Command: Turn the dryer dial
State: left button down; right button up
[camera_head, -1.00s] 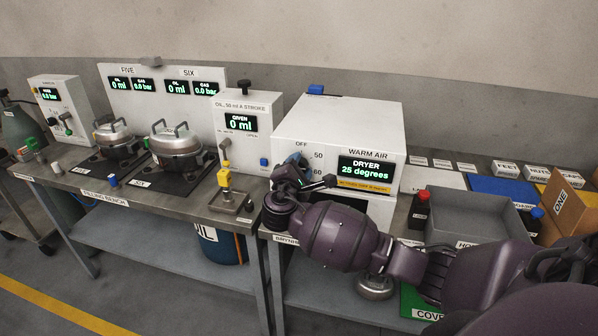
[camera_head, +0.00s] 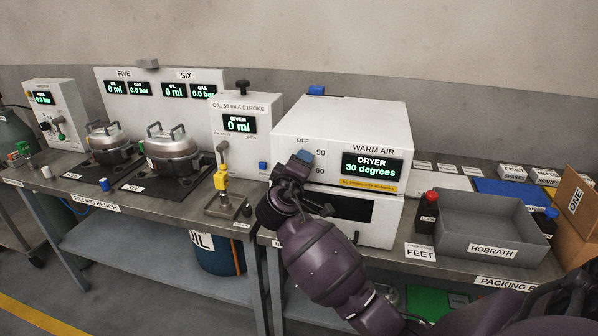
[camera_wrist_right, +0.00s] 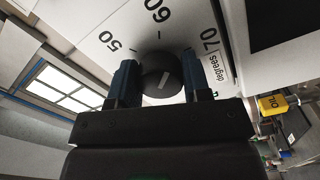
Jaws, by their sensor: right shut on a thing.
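The white dryer (camera_head: 340,125) stands on the bench, and its display (camera_head: 371,167) reads 30 degrees. The black dial (camera_wrist_right: 161,75) shows in the right wrist view, with a pale pointer line and the marks 50, 60 and 70 around it. My right gripper (camera_wrist_right: 163,78) is shut on the dial, one blue finger on each side. In the head view the right gripper (camera_head: 303,160) is at the dryer's front, left of the display, and hides most of the dial. My left gripper is not in view.
A grey tray (camera_head: 490,232) labelled Hobrath and a dark bottle with a red cap (camera_head: 427,213) stand right of the dryer. The oil dispenser (camera_head: 240,130) stands close on the left. Two metal pots (camera_head: 172,152) sit farther left.

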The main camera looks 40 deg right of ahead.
jog(key=m+b, duration=0.1)
jog(key=m, duration=0.1)
jog(key=f+m+b, duration=0.1)
jog(key=shift+a+m, duration=0.1)
jog(key=shift+m, duration=0.7)
jog(key=shift+r+m+b, duration=0.1)
jog(key=shift+m+b, duration=0.65)
jog(key=shift+m, duration=0.35)
jog(key=shift+r+m, duration=0.1)
jog(key=shift+m, duration=0.4)
pick_arm(q)
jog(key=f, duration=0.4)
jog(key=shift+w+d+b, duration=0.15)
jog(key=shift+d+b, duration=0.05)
jog(key=shift+b, duration=0.15)
pick_arm(e)
jog(key=shift+m, duration=0.3)
jog(key=shift+r, duration=0.1)
jog(key=o, duration=0.9)
jog(key=shift+r, duration=0.1)
jog(key=shift+o, duration=0.2)
